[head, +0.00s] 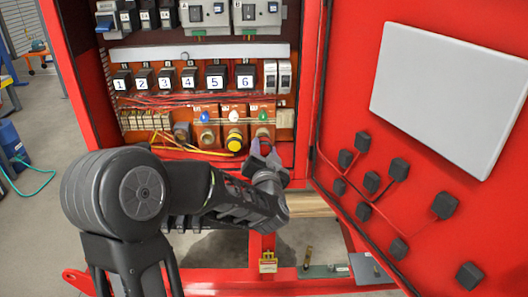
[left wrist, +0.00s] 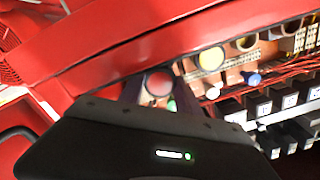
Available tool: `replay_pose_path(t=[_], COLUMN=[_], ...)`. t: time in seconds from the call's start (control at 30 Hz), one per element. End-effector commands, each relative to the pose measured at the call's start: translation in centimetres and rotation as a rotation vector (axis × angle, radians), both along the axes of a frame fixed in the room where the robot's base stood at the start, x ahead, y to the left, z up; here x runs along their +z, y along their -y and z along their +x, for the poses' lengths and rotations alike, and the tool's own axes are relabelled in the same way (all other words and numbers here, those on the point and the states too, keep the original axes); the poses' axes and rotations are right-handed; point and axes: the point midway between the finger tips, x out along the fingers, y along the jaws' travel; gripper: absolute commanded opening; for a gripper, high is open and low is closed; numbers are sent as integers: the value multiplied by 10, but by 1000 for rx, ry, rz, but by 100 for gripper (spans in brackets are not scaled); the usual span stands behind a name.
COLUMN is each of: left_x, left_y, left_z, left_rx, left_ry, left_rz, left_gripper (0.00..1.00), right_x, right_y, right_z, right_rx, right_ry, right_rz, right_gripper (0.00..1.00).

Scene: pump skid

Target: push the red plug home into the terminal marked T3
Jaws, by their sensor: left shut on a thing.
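The red plug (head: 265,146) is at the rightmost of three terminals in the open red cabinet, below the green lamp (head: 263,116). In the left wrist view its round red face (left wrist: 158,83) shows between my fingers. My left gripper (head: 263,158) is shut on the plug, with a finger at either side of it (left wrist: 158,97). The fingers hide much of the plug and the terminal behind it, so I cannot tell how deep it sits. I cannot read a T3 mark. My right gripper is not in view.
Loose yellow and red wires run nearby. The open red door (head: 345,95) stands close on the right.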

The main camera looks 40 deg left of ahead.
Motion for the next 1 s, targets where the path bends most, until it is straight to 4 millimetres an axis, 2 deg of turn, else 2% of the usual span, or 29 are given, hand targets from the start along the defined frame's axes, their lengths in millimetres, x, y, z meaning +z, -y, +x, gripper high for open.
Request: replay_pose_path(t=[1.0], left_x=[0], left_y=[-13], left_z=[16], left_rx=[1], left_ry=[0], left_rz=[0], left_gripper=[1], right_x=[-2], right_y=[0], right_z=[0], right_rx=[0], right_ry=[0], right_rz=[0], right_gripper=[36])
